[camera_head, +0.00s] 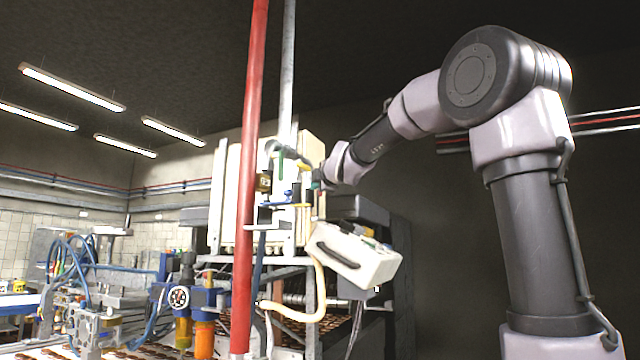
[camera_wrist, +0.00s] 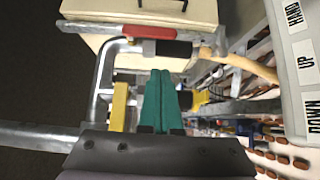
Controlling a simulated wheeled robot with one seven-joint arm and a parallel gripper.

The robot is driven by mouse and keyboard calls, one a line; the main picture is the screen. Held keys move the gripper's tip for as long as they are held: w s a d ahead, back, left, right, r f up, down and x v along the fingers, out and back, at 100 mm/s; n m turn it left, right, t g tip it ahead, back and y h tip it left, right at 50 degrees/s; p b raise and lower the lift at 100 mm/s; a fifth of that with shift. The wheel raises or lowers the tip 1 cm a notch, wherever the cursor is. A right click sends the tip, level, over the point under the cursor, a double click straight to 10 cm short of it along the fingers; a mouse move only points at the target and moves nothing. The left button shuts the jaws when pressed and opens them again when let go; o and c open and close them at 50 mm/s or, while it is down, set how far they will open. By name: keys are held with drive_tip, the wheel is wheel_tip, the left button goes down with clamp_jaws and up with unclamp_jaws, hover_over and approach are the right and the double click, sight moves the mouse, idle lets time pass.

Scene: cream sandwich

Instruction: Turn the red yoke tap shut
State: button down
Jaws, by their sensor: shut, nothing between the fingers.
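A red bar-shaped handle (camera_wrist: 125,30), which looks like the red yoke tap, lies across a grey metal pipe near the top of the wrist view. A dark cylindrical part sits just below its right end. My gripper (camera_wrist: 160,75) has teal fingers pressed together, with nothing between them. The fingertips point toward the pipe, just below the handle in the picture; I cannot tell whether they touch anything. In the head view my gripper (camera_head: 317,183) reaches the pipework beside the cream machine. The red handle cannot be made out there.
A yellow part (camera_wrist: 118,107) stands left of the fingers, beside a bent grey pipe (camera_wrist: 103,75). A tall red pipe (camera_head: 250,180) rises in front of the cream cabinet (camera_head: 312,150). A tilted white control box (camera_head: 355,258) hangs below my wrist. Labelled panel at right (camera_wrist: 300,60).

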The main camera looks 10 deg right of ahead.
drive_tip(key=shift+w+d, duration=0.4)
drive_tip(key=shift+w, duration=0.25)
drive_tip(key=shift+w+d, duration=0.35)
drive_tip(key=shift+w, duration=0.35)
drive_tip(key=shift+w+d, duration=0.4)
drive_tip(key=shift+w, duration=0.25)
